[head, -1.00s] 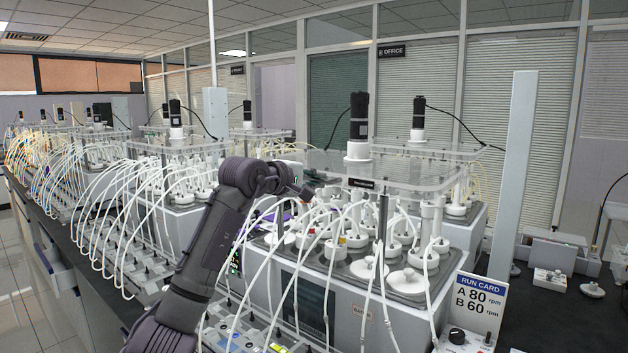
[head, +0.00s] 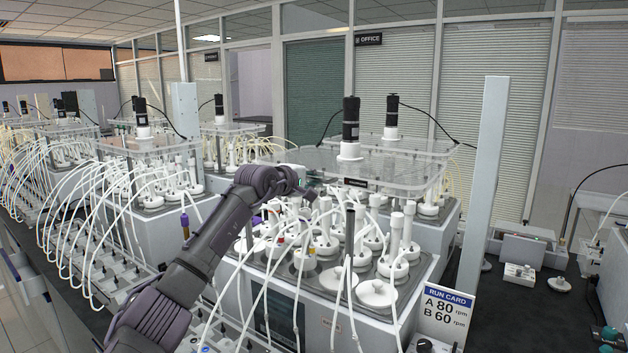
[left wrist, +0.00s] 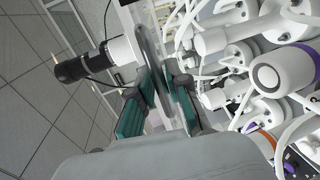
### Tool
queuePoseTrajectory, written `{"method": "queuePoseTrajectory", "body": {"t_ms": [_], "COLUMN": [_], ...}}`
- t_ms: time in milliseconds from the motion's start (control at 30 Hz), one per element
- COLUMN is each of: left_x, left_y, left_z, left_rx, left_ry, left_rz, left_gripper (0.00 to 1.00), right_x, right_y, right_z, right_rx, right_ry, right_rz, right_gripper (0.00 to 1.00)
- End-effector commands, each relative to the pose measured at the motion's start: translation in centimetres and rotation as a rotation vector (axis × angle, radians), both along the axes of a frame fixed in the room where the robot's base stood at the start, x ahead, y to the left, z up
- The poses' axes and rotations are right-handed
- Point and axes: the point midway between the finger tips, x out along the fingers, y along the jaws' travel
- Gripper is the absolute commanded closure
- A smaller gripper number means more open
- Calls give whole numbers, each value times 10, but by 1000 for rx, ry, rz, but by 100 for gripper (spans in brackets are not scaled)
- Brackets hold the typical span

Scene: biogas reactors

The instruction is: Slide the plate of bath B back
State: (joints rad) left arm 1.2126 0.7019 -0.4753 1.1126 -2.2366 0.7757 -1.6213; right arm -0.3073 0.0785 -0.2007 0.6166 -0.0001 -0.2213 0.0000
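The clear plate (head: 400,172) carries a black and white stirrer motor (head: 349,125) and sits above the front bath (head: 395,318); the lettering on this bath's small tag is too small to read. My left gripper (head: 309,192) is at the plate's front edge. In the left wrist view its two green fingers (left wrist: 160,95) lie on both sides of the plate (left wrist: 149,45), seen nearly edge-on, and look shut on it. The motor (left wrist: 82,66) shows at the upper left there. The exact contact is partly hidden. My right gripper is out of view.
White-lidded vessels (head: 377,293) and looping hoses crowd the bath under the plate. A run card (head: 446,310) stands front right, by a tall white pillar (head: 485,190). Another bath with its own motor (head: 391,115) stands close behind. More baths line the left.

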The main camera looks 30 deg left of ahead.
Motion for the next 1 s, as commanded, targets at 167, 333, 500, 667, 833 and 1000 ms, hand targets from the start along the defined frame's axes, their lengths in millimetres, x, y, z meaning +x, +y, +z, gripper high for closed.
{"method": "queuePoseTrajectory", "body": {"t_ms": [167,333,500,667,833,1000], "left_x": [0,0,-8,-31,-66,-97], "left_y": [0,0,2,4,7,8], "left_z": [0,-1,1,6,13,20], "left_rx": [0,0,3,7,8,5], "left_ry": [1,2,1,1,0,2], "left_rz": [0,0,1,2,1,1], "left_gripper": [63,63,63,63,63,63], "right_x": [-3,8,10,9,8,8], "right_y": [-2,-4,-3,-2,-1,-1], "right_z": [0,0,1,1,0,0], "right_rx": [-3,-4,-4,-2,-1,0], "right_ry": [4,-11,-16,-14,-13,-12], "right_rz": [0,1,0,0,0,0], "right_gripper": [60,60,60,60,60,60]}}
